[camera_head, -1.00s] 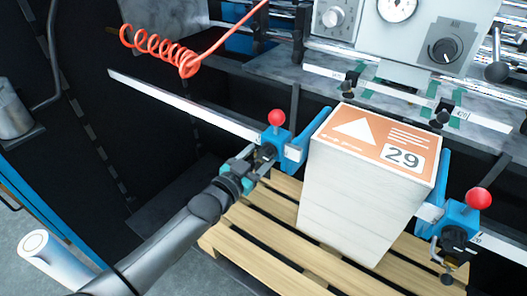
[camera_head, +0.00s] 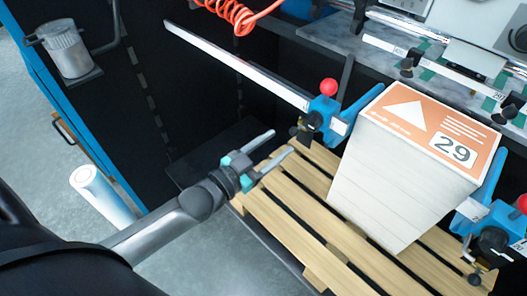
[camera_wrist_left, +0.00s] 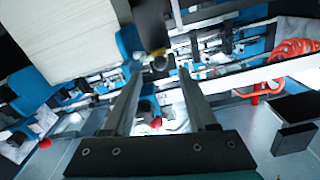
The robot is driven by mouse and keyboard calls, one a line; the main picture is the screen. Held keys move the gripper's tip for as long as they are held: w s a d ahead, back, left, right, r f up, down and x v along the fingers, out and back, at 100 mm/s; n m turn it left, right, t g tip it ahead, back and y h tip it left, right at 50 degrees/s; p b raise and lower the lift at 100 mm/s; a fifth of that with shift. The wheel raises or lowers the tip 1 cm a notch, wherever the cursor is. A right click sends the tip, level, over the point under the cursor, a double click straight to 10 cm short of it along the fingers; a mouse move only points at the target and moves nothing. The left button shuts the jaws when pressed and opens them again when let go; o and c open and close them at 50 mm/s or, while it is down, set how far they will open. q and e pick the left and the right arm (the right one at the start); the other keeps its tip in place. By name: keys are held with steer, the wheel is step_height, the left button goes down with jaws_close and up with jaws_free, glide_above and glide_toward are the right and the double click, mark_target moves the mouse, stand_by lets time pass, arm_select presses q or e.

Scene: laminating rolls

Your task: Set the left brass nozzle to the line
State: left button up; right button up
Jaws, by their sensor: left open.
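My left gripper (camera_head: 281,142) is open and empty, its two fingers apart over the pallet's left side. It also shows in the left wrist view (camera_wrist_left: 160,69). It is apart from the left blue side guide (camera_head: 323,112) with the red ball knob. I cannot make out a brass nozzle for certain in the head view. In the left wrist view a small yellowish round piece (camera_wrist_left: 160,63) shows beyond and between the fingertips; I cannot tell what it is. Small black clamps (camera_head: 406,70) sit on the white scale bar at the back right. My right gripper is not in view.
A tall paper stack (camera_head: 400,180) with an orange "29" top stands on the wooden pallet (camera_head: 285,218). A white rail (camera_head: 240,66) runs left from the guide. A red coiled hose (camera_head: 237,14) hangs above. A white roll (camera_head: 100,192) stands on the floor at left.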

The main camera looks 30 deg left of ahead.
arm_select(q)
steer(key=shift+v, duration=1.65)
steer(key=s+a+f+n+g+y+b, duration=0.1)
steer(key=s+a+f+g+y+b, duration=0.15)
steer(key=f, duration=0.85)
steer(key=s+a+f+n+g+y+b, duration=0.15)
steer(key=s+f, duration=0.25)
steer(key=f, duration=0.8)
steer(key=s+a+f+n+g+y+b, duration=0.1)
steer(key=s+f+g+b, duration=0.15)
steer(key=f, duration=0.85)
steer(key=s+d+f+g+b, duration=0.1)
steer(key=s+f+g, duration=0.2)
steer(key=s+f, duration=0.3)
steer(key=s+d+f+g+b, duration=0.1)
steer(key=s+d+f+g, duration=0.1)
steer(key=s+f, duration=0.5)
steer(key=s+d+f+g+y+b, duration=0.1)
steer(key=s+f+g, duration=0.3)
steer(key=s, duration=0.9)
step_height(320, 180, down, 3)
steer(key=shift+s+d+f+b, duration=0.1)
steer(key=shift+s+d+b, duration=0.2)
steer(key=shift+d, duration=0.1)
steer(key=shift+w+g, duration=0.1)
steer(key=shift+g, duration=0.15)
